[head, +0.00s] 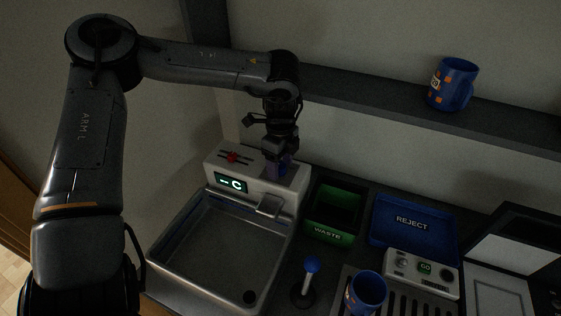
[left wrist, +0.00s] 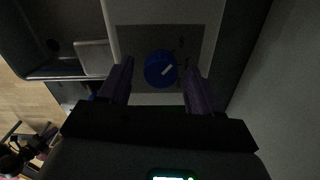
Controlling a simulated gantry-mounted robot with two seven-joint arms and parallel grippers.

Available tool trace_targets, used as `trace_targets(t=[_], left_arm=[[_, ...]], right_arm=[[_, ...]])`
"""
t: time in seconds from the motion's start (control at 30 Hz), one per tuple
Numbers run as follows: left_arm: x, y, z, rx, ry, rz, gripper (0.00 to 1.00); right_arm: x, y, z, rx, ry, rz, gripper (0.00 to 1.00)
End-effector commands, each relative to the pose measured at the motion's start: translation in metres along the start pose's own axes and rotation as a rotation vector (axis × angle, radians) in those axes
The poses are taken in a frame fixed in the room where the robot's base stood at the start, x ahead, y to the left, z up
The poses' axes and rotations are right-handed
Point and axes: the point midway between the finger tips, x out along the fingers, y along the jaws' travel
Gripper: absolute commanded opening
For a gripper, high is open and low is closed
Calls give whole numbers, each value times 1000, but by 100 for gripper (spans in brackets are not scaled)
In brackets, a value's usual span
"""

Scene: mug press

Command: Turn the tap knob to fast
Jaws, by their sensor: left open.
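The tap knob (left wrist: 161,69) is a round blue knob with a white pointer line, on a grey panel on top of the white tap unit (head: 220,169). In the left wrist view its pointer slants toward the upper right; the panel markings are too dim to read. My left gripper (left wrist: 157,85) is open, with one finger on each side of the knob and gaps visible. In the head view my left gripper (head: 280,166) points down over the right end of the tap unit and mostly hides the knob. My right gripper is not in view.
A sink basin (head: 163,262) lies in front of the tap unit. A green waste bin (head: 334,236), a blue reject tray (head: 412,222) and a blue-topped lever (head: 311,265) are to the right. One blue mug (head: 365,292) stands at the front, another (head: 455,82) on the shelf.

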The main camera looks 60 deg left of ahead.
Motion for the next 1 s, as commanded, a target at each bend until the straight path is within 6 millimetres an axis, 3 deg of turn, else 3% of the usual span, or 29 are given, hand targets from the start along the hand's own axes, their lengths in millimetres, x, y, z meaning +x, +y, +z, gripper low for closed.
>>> trace_targets(t=[0.17,0.53,1.0], left_arm=[[0,0,0,0,0,0,63],[0,0,0,0,0,0,8],[0,0,0,111,-1,-2,7]], right_arm=[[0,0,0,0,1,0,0],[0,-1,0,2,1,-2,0],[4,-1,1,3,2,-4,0]])
